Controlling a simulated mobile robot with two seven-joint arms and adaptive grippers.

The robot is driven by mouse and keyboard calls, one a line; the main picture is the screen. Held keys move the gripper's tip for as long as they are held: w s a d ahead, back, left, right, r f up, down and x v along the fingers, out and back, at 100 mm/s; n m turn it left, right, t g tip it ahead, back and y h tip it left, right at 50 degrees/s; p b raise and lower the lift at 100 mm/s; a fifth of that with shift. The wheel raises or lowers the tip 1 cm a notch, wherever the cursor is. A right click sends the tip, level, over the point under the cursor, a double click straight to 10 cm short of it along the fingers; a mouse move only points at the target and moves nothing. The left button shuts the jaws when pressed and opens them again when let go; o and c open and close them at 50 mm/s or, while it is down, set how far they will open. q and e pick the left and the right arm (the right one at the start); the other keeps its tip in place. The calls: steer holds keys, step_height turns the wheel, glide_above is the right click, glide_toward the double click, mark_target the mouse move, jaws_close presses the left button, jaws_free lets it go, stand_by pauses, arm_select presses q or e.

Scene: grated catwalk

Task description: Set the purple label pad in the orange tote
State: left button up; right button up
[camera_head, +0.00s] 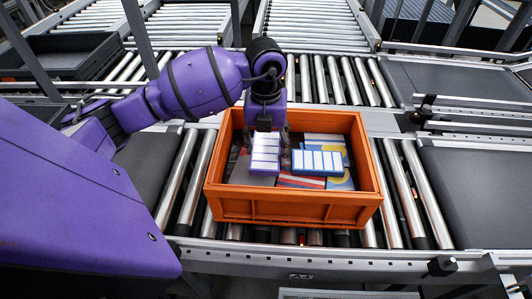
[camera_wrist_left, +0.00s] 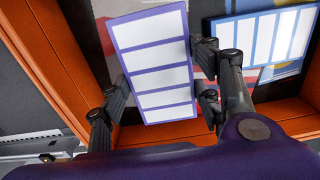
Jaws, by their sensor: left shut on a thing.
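The purple label pad (camera_head: 265,152) has white label panels with purple edges. It is inside the outline of the orange tote (camera_head: 294,209), toward its left half. My left gripper (camera_head: 267,130) reaches down from above and is shut on the pad. In the left wrist view the pad (camera_wrist_left: 153,65) sits between the two fingers (camera_wrist_left: 158,105) of the gripper. I cannot tell whether the pad touches what lies below it. My right gripper is not in view.
A blue-edged label pad (camera_head: 317,162) lies in the tote beside the purple pad, over flat printed packs in yellow, red and blue (camera_head: 328,142). The tote stands on a roller conveyor (camera_head: 401,193). A dark grey tray (camera_head: 62,58) stands at the back left.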

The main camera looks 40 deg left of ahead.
mark_target(266, 148)
arm_select(q)
steer(key=shift+w+a+f, duration=0.1)
steer(key=shift+f, duration=0.8)
steer(key=shift+w+a+f, duration=0.1)
steer(key=shift+f, duration=0.8)
steer(key=shift+f, duration=0.1)
steer(key=o, duration=1.3)
steer(key=shift+c, duration=0.2)
step_height(266, 148, up, 12)
steer(key=shift+r, duration=0.15)
